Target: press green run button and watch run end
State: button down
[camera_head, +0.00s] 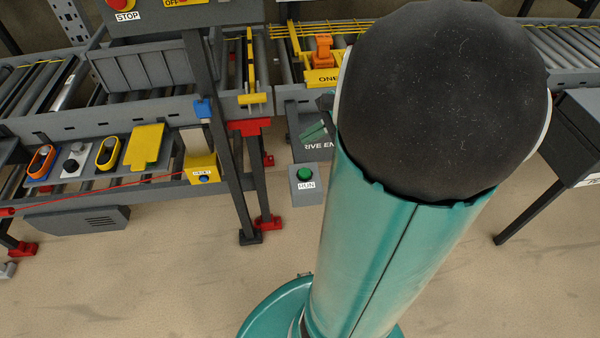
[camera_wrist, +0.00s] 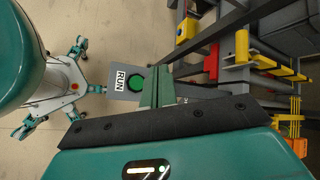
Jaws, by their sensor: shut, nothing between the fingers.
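The green RUN button (camera_head: 305,174) sits on top of a small grey box (camera_head: 304,193) with a white RUN label, standing below the conveyor. In the wrist view the round green button (camera_wrist: 136,83) shows beside the tips of my gripper (camera_wrist: 152,88). The green fingers are shut together and empty, and they lie close to the button's right edge in that view. I cannot tell if they touch it. In the head view part of my gripper (camera_head: 315,132) shows above and behind the button, apart from it in the picture; my arm hides the rest.
A red STOP button (camera_head: 121,4) is on a dark panel at upper left. A yellow box with a blue reset button (camera_head: 204,179) stands on the conveyor frame. A dark post (camera_head: 222,150) and red-footed legs (camera_head: 266,221) stand left of the RUN box. The floor in front is clear.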

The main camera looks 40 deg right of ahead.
aim_at(309, 172)
jog(key=shift+a+r, duration=0.1)
jog(key=shift+a, duration=0.2)
jog(key=shift+d+f, duration=0.1)
jog(key=shift+f, duration=4.35)
jog(key=shift+f, duration=0.1)
jog(key=shift+f, duration=0.3)
